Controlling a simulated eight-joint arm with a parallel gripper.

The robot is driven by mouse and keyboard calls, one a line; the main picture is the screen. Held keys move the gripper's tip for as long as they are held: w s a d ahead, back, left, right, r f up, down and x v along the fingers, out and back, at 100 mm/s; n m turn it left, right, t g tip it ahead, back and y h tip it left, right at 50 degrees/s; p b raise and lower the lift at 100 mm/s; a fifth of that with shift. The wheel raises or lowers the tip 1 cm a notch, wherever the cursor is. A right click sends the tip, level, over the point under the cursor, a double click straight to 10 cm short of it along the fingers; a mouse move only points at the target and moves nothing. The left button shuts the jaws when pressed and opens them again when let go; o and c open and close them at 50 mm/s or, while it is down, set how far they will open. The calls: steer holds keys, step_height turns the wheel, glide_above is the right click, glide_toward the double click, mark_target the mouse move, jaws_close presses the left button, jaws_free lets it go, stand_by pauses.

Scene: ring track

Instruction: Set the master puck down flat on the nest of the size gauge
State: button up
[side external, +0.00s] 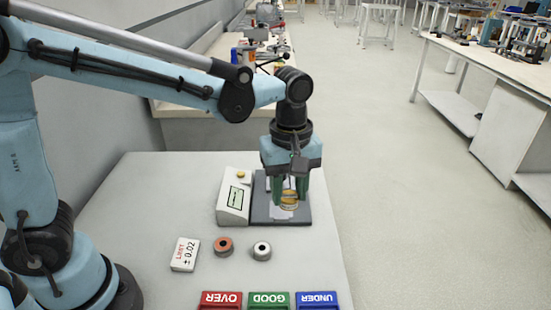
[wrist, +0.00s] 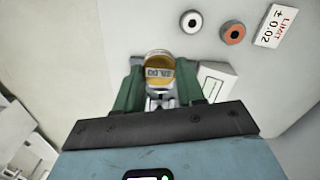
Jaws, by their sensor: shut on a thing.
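The master puck (side external: 289,201) is a gold disc with a pale band. In the wrist view the puck (wrist: 160,62) shows its gold face and a label with dark characters. My gripper (side external: 289,197) has its green fingers shut on the puck, one on each side, as the wrist view of the gripper (wrist: 160,80) shows. The size gauge (side external: 235,203) is a pale box with a small display and yellow button, joined to a dark base plate (side external: 302,215). The puck is over this plate. The nest is mostly hidden by puck and fingers; I cannot tell if they touch.
An orange ring (side external: 223,245), a grey-white ring (side external: 262,250) and a limit card (side external: 185,254) lie in front of the gauge. Red OVER (side external: 221,299), green GOOD (side external: 268,299) and blue UNDER (side external: 317,299) bins line the near edge. The table left of the gauge is clear.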

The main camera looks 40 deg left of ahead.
steer(key=w+a+f, duration=0.1)
steer(key=a+f, duration=0.1)
steer(key=w+a+f, duration=0.1)
steer(key=w+a, duration=0.1)
steer(key=a, duration=0.1)
steer(key=w+a+f, duration=0.2)
steer(key=shift+w+a+f, duration=0.15)
steer(key=shift+w+f, duration=0.1)
steer(key=shift+f, duration=2)
steer(key=shift+f, duration=0.15)
steer(key=o, duration=1.2)
steer(key=shift+c, duration=0.2)
